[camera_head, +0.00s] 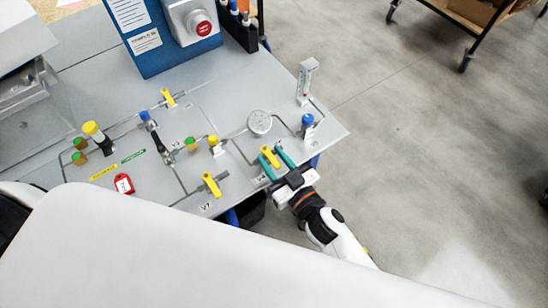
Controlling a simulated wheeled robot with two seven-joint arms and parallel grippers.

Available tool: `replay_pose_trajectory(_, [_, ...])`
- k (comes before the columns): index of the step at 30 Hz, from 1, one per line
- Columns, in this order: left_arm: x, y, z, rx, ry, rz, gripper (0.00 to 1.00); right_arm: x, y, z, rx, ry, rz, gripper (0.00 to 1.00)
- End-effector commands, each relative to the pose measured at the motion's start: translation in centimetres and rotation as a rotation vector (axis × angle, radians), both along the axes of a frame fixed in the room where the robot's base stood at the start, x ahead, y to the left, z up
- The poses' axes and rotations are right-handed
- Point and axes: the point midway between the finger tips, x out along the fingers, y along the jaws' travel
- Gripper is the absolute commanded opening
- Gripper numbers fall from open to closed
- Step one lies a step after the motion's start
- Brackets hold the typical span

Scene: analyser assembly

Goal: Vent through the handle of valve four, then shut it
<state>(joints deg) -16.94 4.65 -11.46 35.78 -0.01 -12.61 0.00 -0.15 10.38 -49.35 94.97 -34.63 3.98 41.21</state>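My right gripper (272,157) reaches in from the lower right over the panel. Its two teal fingers are apart, one on each side of a yellow valve handle (269,154), with some gap visible; contact cannot be made out. The label beside this handle is partly covered and too small to read, so I cannot confirm its valve number. Similar yellow handles are at the front of the panel (211,185) and at the back (168,97). My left gripper is out of view.
A blue box with a red button (203,28) stands behind. Open floor lies right; a cart (470,30) is beyond.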

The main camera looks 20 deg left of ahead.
Motion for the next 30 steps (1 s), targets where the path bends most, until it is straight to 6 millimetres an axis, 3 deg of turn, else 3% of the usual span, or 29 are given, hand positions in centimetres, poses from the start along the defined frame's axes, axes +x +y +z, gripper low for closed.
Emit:
replay_pose_trajectory(4, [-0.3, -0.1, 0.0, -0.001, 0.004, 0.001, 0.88, 0.0, 0.0, 0.0, 0.0, 0.0, 0.0, 0.35])
replay_pose_trajectory(9, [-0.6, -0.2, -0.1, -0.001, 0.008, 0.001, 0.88, 0.0, 0.0, 0.0, 0.0, 0.0, 0.0, 0.07])
replay_pose_trajectory(11, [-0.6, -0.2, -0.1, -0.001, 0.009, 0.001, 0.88, 0.0, 0.0, 0.0, 0.0, 0.0, 0.0, 0.0])
replay_pose_trajectory(22, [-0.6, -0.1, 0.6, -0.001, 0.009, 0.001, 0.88, 0.2, -0.2, 0.1, -0.004, -0.002, 0.047, 0.0])
replay_pose_trajectory(30, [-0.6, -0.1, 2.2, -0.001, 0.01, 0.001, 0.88, 1.0, -0.7, 0.3, -0.008, -0.006, 0.218, 0.0])
